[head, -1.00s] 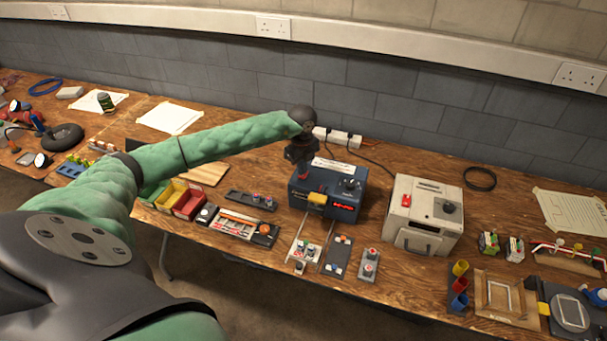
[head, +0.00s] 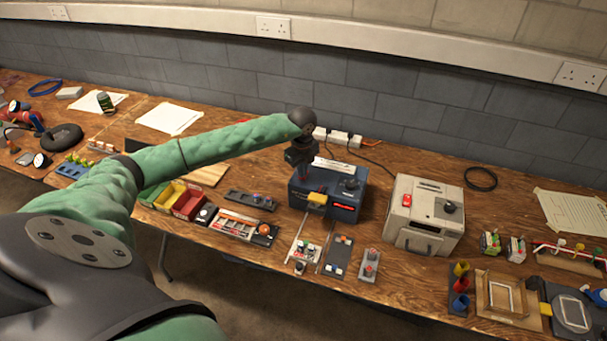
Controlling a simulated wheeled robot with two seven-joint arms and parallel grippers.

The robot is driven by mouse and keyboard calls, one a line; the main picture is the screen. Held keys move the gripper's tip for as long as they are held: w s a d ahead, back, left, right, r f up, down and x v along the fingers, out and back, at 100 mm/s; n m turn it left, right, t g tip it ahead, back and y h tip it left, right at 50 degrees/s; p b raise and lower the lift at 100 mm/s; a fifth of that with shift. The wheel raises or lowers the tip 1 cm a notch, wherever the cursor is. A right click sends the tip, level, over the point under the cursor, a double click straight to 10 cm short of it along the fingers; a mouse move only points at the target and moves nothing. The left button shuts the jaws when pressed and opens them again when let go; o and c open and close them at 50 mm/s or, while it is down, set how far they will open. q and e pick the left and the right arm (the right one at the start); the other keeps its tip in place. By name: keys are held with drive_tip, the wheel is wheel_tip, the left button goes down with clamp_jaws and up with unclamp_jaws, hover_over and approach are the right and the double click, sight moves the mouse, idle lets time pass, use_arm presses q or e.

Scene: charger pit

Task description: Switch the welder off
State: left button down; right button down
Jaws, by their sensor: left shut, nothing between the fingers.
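A dark blue box (head: 324,196), which looks like the welder, stands mid-bench. It has a black knob (head: 351,184), a red-lit display (head: 344,207), a yellow part (head: 317,198) at its front and a white label on top. My left gripper (head: 303,177) is shut and points down over the box's left top, close to a small red part there. The gripper partly hides this part, and I cannot tell whether they touch. A cream box (head: 420,232) with a red switch (head: 421,201) and a black knob stands to the right. My right gripper is not in view.
A power strip (head: 338,137) with plugs lies behind the blue box. Red and yellow bins (head: 188,206) and a tool tray (head: 233,223) are to the left. Small switch panels (head: 338,256) lie in front. Bare bench shows behind the cream box.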

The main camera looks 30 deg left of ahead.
use_arm(q)
drive_tip(key=shift+f, duration=0.2)
drive_tip(key=shift+s, duration=0.1)
drive_tip(key=shift+r+p, duration=1.15)
drive_tip(key=shift+r, duration=2.4)
